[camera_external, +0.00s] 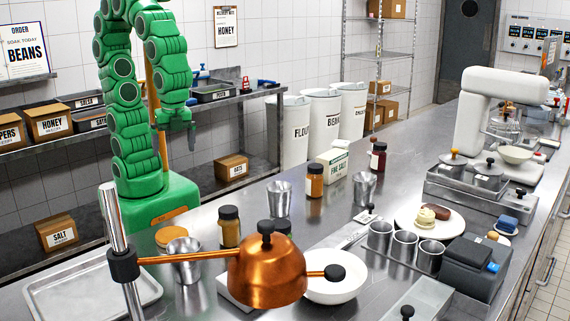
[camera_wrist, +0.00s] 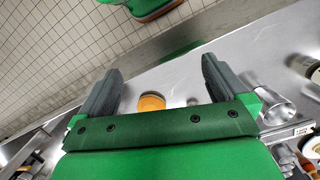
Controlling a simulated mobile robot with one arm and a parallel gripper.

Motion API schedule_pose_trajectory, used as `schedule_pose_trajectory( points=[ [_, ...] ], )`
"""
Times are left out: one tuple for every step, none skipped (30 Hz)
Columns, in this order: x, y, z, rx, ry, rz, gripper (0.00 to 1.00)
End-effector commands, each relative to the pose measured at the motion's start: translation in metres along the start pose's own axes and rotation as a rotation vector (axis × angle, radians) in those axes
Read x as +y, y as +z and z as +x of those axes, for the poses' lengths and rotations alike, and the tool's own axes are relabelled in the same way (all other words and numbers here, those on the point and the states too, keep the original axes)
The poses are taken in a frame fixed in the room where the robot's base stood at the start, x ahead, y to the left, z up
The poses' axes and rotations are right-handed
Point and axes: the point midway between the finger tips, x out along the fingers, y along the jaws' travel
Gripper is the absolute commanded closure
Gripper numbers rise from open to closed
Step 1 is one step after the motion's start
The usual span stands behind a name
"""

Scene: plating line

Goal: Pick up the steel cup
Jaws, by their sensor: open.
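Several steel cups stand on the steel counter. One tapered steel cup (camera_external: 279,198) stands near the middle, another (camera_external: 365,189) to its right beside the jars, and a third (camera_external: 185,262) at the front left, partly behind a copper arm. Three more short cups (camera_external: 404,247) stand in a row at right. I cannot tell which one the task means. My gripper (camera_external: 180,124) is raised above the counter's far left side, apart from all cups, open and empty. In the wrist view my gripper (camera_wrist: 160,66) shows its jaws wide apart; a shiny metal cup (camera_wrist: 276,108) lies outside them, at right.
A copper lamp-like dome (camera_external: 266,272) hangs over the front counter near a white bowl (camera_external: 334,288). A salt box (camera_external: 333,162) stands behind. Counter around the middle cup is fairly clear.

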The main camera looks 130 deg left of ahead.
Motion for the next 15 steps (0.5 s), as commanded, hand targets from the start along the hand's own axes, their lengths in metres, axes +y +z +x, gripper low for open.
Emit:
schedule_pose_trajectory(
  points=[
    [-0.007,-0.011,-0.001,0.001,-0.002,0.034,0.0],
    [-0.011,-0.018,-0.002,0.004,-0.005,0.059,0.0],
    [-0.016,-0.025,-0.003,0.007,-0.008,0.09,0.0],
    [-0.021,-0.032,-0.003,0.008,-0.009,0.114,0.0],
    [-0.025,-0.037,-0.003,0.008,-0.011,0.138,0.0],
    [-0.032,-0.045,-0.004,0.01,-0.016,0.169,0.0],
    [-0.037,-0.051,-0.005,0.013,-0.02,0.193,0.0],
    [-0.042,-0.058,-0.006,0.016,-0.024,0.216,0.0],
    [-0.049,-0.066,-0.006,0.019,-0.029,0.248,0.0],
    [-0.055,-0.072,-0.006,0.019,-0.033,0.271,0.0],
    [-0.061,-0.077,-0.006,0.019,-0.037,0.295,0.0],
    [-0.069,-0.084,-0.006,0.02,-0.042,0.326,0.0],
    [-0.075,-0.09,-0.006,0.022,-0.045,0.349,0.0],
    [-0.081,-0.096,-0.006,0.023,-0.05,0.373,0.0],
    [-0.089,-0.103,-0.006,0.023,-0.056,0.404,0.0]
  ],
)
